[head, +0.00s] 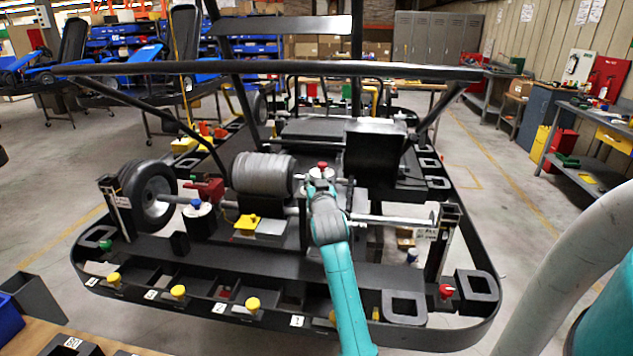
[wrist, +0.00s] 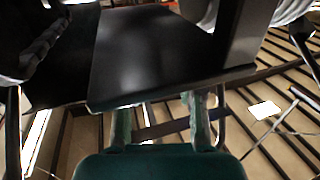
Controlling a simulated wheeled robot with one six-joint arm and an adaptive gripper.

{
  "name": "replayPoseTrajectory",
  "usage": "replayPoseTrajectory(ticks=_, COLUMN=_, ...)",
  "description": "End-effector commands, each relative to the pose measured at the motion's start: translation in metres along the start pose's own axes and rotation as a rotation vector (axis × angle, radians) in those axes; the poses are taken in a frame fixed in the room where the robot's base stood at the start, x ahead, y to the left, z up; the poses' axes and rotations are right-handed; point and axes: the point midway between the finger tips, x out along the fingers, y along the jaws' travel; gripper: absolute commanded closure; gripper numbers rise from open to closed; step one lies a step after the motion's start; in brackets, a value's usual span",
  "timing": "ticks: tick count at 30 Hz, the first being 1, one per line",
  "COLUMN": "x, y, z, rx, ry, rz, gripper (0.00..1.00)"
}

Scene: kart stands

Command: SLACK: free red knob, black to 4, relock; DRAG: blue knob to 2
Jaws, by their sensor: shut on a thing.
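My gripper shows in the wrist view (wrist: 160,110) as two teal fingers set apart. Their tips meet a black plate (wrist: 155,50), and what they grip between them is hidden. In the head view my teal arm covers the gripper near the kart's middle. A red knob (head: 322,165) on a pale round mount stands just beyond the arm's end. Another red knob (head: 446,290) is at the right rear corner.
The kart's black rear bumper (head: 470,325) curves across the front, with several yellow knobs (head: 178,291) and number tags along it. A grey ribbed cylinder (head: 263,173) and a tyre (head: 150,190) are left of my arm. A black crossbar (head: 290,69) spans above. Open floor lies at right.

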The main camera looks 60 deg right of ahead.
Motion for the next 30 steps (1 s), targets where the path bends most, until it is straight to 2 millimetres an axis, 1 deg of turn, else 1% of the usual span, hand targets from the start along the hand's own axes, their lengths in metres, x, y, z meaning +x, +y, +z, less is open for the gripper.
replayPoseTrajectory(ticks=2, x=-0.0002, y=-0.0024, z=0.0, rx=-0.002, ry=0.0, rz=0.037, gripper=0.97)
replayPoseTrajectory(ticks=17, x=0.0004, y=-0.0029, z=-0.0006, rx=-0.001, ry=0.001, rz=0.374, gripper=0.97)
replayPoseTrajectory(ticks=30, x=0.0009, y=-0.0025, z=-0.001, rx=-0.001, ry=0.001, rz=0.772, gripper=0.97)
